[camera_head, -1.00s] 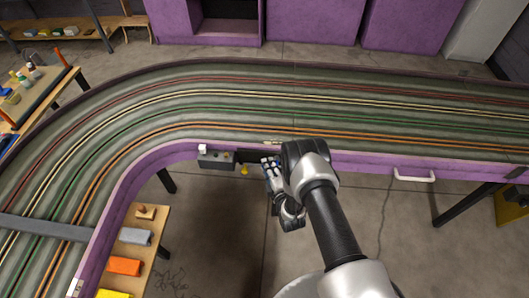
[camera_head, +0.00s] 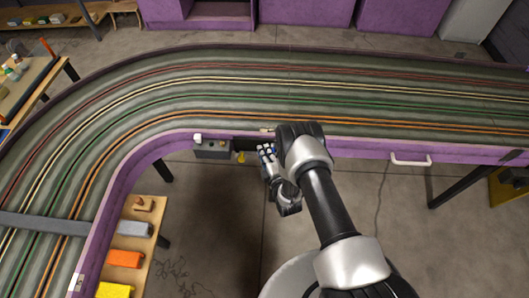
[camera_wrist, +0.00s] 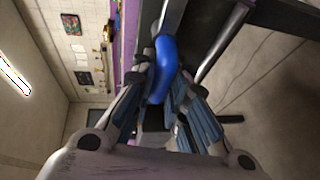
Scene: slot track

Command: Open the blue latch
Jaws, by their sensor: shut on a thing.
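The blue latch (camera_wrist: 165,62) shows in the wrist view as a curved blue handle between my gripper's fingers. My gripper (camera_wrist: 160,95) is shut on it, with the fingers on both sides of the blue part. In the head view my gripper (camera_head: 267,150) is at the purple side of the track, just right of a small grey box. There the latch is mostly hidden by my gripper; only a small bit of blue shows by the fingers.
The slot track (camera_head: 330,95) curves across the view with a purple side wall (camera_head: 360,146). A grey control box (camera_head: 212,150) and a yellow knob (camera_head: 241,157) are left of my gripper. A white handle (camera_head: 411,161) is on the right. A wooden shelf (camera_head: 143,225) stands lower left.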

